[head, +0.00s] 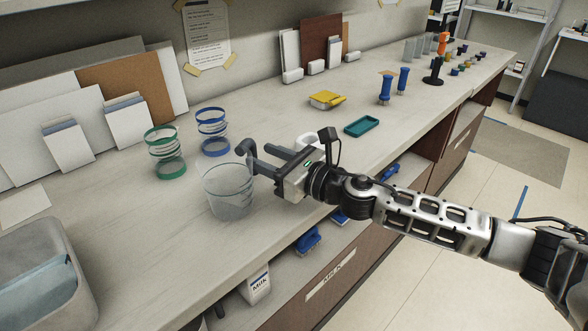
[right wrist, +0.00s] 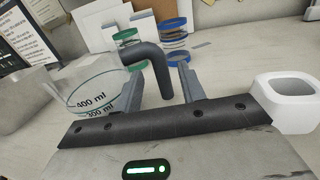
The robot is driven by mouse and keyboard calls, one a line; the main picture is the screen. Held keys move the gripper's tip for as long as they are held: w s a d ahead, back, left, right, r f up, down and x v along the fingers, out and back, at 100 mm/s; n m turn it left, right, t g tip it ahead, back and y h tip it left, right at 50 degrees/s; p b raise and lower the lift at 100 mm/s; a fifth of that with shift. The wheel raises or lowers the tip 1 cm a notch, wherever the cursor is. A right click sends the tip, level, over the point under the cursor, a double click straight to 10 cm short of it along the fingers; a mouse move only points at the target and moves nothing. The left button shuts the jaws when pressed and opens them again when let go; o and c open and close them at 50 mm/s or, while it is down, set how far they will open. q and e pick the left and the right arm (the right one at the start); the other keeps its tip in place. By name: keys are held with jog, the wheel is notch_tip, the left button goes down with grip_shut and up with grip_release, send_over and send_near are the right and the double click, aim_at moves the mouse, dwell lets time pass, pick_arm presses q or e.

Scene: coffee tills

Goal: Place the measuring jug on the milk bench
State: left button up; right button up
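The clear measuring jug (head: 228,192) is upright at the counter, left of my right gripper in the head view; whether its base touches the top is unclear. Its 400 ml and 300 ml marks show in the right wrist view (right wrist: 92,95). A dark bent handle (right wrist: 158,68) reaches from its rim in between my right gripper's fingers (right wrist: 163,84). These look open, with gaps beside the handle. My right gripper (head: 264,163) also shows in the head view. The pale counter (head: 130,240) has a MILK label (head: 330,281) on its front. My left gripper is out of view.
A white mug (right wrist: 288,103) stands close to my right gripper. Green-banded (head: 165,152) and blue-banded (head: 212,132) clear cups stand behind the jug. A grey bin (head: 40,240) is at the near left. A teal tray (head: 361,126) lies farther right. Bare counter lies left of the jug.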

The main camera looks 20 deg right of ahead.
jog(key=v, duration=0.2)
jog(key=b+v, duration=0.1)
jog(key=v, duration=0.1)
jog(key=b+v, duration=0.1)
jog(key=v, duration=0.1)
jog(key=shift+s+d+f, duration=0.25)
jog(key=shift+s, duration=0.05)
jog(key=shift+s+d+r+b, duration=0.25)
jog(key=shift+s+d+b, duration=0.1)
jog(key=shift+s, duration=0.35)
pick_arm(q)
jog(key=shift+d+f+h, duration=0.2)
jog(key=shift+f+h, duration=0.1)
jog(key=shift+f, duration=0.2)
